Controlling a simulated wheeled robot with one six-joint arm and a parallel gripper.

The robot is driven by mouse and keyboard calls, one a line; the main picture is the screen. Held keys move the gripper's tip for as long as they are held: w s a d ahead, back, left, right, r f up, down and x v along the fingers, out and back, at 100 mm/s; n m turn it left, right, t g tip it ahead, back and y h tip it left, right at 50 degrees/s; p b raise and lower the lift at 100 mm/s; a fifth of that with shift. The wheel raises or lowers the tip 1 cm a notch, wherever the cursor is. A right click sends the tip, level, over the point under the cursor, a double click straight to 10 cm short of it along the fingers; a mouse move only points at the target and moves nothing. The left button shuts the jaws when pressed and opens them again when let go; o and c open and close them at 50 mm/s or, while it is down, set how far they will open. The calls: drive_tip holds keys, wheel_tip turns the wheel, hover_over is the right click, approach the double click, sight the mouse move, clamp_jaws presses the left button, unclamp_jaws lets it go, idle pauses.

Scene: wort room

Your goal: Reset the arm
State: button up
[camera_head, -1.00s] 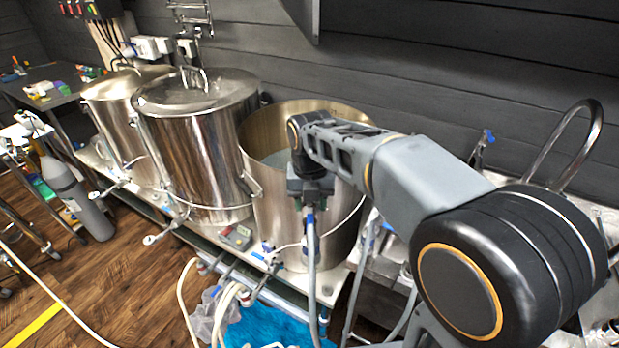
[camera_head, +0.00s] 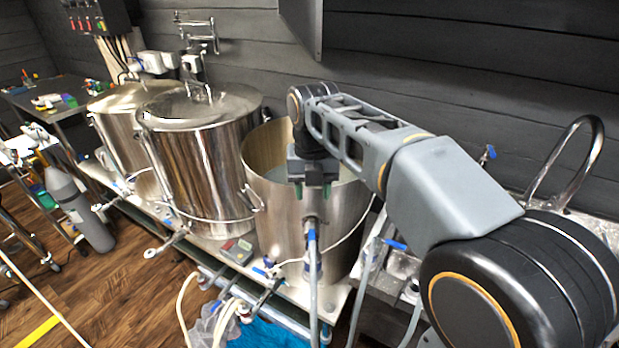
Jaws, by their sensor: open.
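My arm reaches from the lower right toward the open steel kettle. My gripper (camera_head: 312,188) hangs at the end of the arm, pointing down, in front of the kettle's near wall in the picture. Its small fingers look apart with nothing held between them. The open kettle (camera_head: 270,205) has no lid, and my arm hides part of its rim and inside. I cannot tell the exact gap between my gripper and the kettle.
Two lidded steel kettles (camera_head: 198,150) stand to the left on the same bench. A valve with a hose (camera_head: 312,250) is below my gripper. A curved metal tap (camera_head: 572,160) stands at the right. A grey gas cylinder (camera_head: 78,205) stands on the wooden floor (camera_head: 120,290).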

drive_tip(key=s+d+f+m+t, duration=0.2)
drive_tip(key=s+d+f+m, duration=0.3)
drive_tip(key=m, duration=1.2)
drive_tip(key=s+d+f+m+t, duration=0.2)
drive_tip(key=s+d+f+m, duration=0.3)
drive_tip(key=m, duration=1.3)
drive_tip(key=shift+s+d, duration=0.65)
drive_tip(key=shift+d, duration=0.2)
